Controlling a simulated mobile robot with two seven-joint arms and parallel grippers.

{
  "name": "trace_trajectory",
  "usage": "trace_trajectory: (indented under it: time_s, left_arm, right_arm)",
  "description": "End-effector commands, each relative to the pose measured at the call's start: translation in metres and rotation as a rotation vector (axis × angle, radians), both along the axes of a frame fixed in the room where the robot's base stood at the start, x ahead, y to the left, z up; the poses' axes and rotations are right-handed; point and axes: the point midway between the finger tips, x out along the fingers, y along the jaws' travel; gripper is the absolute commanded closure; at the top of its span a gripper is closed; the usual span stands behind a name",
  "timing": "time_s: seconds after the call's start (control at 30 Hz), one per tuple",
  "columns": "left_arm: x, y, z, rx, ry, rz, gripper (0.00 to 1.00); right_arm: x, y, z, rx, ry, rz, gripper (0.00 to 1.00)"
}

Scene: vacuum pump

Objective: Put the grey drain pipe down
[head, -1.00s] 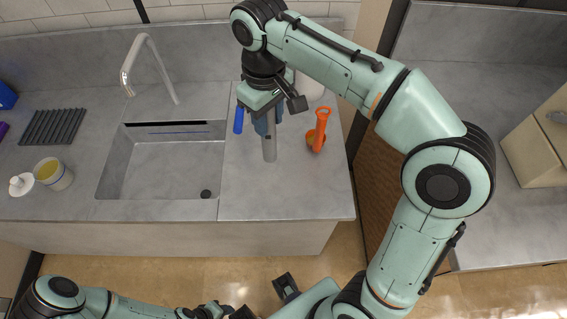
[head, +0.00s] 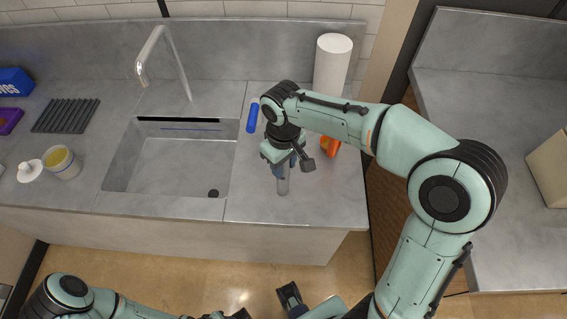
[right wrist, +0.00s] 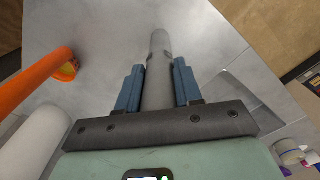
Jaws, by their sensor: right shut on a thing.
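My right gripper (head: 283,166) is shut on the grey drain pipe (head: 283,186), above the counter right of the sink. The pipe hangs roughly upright in the head view, its lower end over the bare counter near the front. In the right wrist view the pipe (right wrist: 159,45) sticks out between the two blue fingers of the gripper (right wrist: 158,82). I cannot tell whether the pipe's end touches the counter. My left arm shows at the bottom left of the head view; its jaw state is unclear.
The counter (head: 325,205) is clear around the pipe. An orange tool (head: 331,147) stands behind right, partly hidden by my arm. A white roll (head: 331,65) stands at the back.

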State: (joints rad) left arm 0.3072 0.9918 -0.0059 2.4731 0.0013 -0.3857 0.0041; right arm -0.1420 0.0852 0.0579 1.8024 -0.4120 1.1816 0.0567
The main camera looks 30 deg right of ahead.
Motion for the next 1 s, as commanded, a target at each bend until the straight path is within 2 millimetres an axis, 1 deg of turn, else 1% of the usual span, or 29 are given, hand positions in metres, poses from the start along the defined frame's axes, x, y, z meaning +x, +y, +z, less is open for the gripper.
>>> trace_trajectory:
  time_s: [0.2, 0.37, 0.4, 0.43, 0.47, 0.77, 0.87, 0.97, 1.0]
  left_arm:
    - [0.0, 0.0, 0.0, 0.0, 0.0, 0.0, 0.57]
    - [-0.001, 0.0, -0.003, 0.0, 0.001, 0.0, 0.57]
    - [-0.001, 0.0, -0.002, 0.0, 0.001, 0.0, 0.57]
    - [-0.001, 0.0, -0.002, 0.0, 0.001, 0.0, 0.57]
    - [-0.001, 0.0, -0.002, 0.0, 0.001, 0.0, 0.57]
    - [0.0, 0.0, -0.001, 0.0, 0.0, 0.0, 0.57]
    - [0.001, 0.0, 0.002, 0.0, -0.001, 0.0, 0.57]
    - [0.002, 0.0, 0.005, 0.0, -0.002, 0.0, 0.57]
    - [0.002, 0.0, 0.007, 0.0, -0.002, 0.0, 0.57]
  right_arm:
    - [0.0, 0.0, 0.0, 0.0, -0.001, -0.001, 1.0]
    - [0.0, 0.0, -0.004, 0.0, 0.0, -0.001, 1.0]
    - [0.0, 0.0, -0.003, 0.0, 0.001, -0.001, 0.52]
    - [0.0, 0.0, -0.003, 0.0, 0.001, -0.001, 0.43]
    - [0.0, 0.0, -0.003, 0.0, 0.001, -0.001, 0.4]
    - [0.0, 0.0, -0.001, 0.0, 0.0, -0.001, 0.4]
    - [0.001, 0.0, 0.007, 0.0, -0.004, -0.001, 0.4]
    - [0.001, 0.0, 0.024, 0.0, -0.005, -0.001, 0.4]
    - [0.001, 0.0, 0.032, 0.002, -0.006, -0.001, 0.4]
